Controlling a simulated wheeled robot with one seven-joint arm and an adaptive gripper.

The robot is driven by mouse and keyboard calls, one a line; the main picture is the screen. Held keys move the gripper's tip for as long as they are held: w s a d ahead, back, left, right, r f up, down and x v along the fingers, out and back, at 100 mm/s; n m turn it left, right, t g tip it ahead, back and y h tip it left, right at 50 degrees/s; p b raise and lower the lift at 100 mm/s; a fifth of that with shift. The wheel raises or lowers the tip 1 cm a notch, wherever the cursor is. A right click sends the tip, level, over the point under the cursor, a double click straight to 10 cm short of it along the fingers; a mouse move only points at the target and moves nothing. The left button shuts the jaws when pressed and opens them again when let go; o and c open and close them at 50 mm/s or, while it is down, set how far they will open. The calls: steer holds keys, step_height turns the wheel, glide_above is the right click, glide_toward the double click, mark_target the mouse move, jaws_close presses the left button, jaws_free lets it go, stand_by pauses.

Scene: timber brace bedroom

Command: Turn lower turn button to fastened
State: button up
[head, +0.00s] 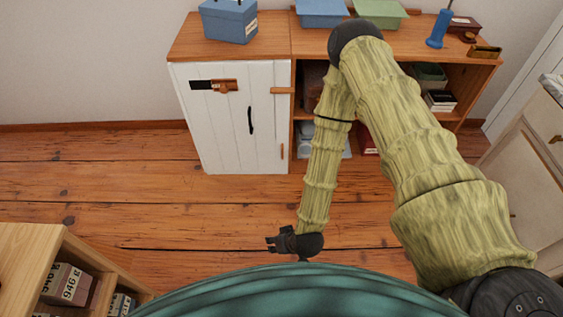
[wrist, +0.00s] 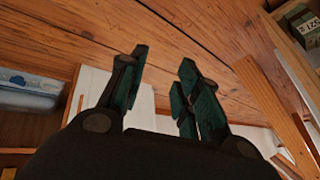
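The lower turn button (head: 282,152) is a small orange-brown wooden piece low on the right edge of the white cabinet door (head: 220,135). It stands upright, lengthwise along the door edge. The upper turn button (head: 282,91) lies level, reaching from the door edge onto the frame. My gripper (head: 270,243) is low over the floor in front of the cabinet, well apart from the lower button, pointing left in the head view. In the wrist view its fingers (wrist: 163,62) are spread with nothing between them.
The door also has a black handle (head: 250,120) and a wood and black latch (head: 214,86). Open shelves (head: 310,80) with boxes are to its right, partly behind my arm. A wooden shelf unit (head: 30,245) stands at lower left. The plank floor (head: 120,190) between is clear.

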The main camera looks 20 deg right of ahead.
steer(key=w+a+f+t+b, duration=0.3)
steer(key=w+f+b, duration=0.3)
steer(key=w, duration=0.3)
steer(key=m+t+h+b, duration=0.4)
steer(key=t+h+b, duration=0.45)
steer(key=b, duration=1.25)
glide_toward(282, 151)
steer(key=shift+t+y, duration=0.25)
steer(key=shift+t, duration=0.2)
steer(key=b+x, duration=0.1)
steer(key=x, duration=0.1)
steer(key=b+x, duration=0.2)
steer(key=x, duration=0.1)
steer(key=f+b+x, duration=0.1)
steer(key=x, duration=0.2)
steer(key=shift+d+f, duration=0.1)
steer(key=shift+d, duration=0.2)
steer(key=shift+w+d, duration=0.1)
steer(key=shift+w, duration=0.3)
jaws_close()
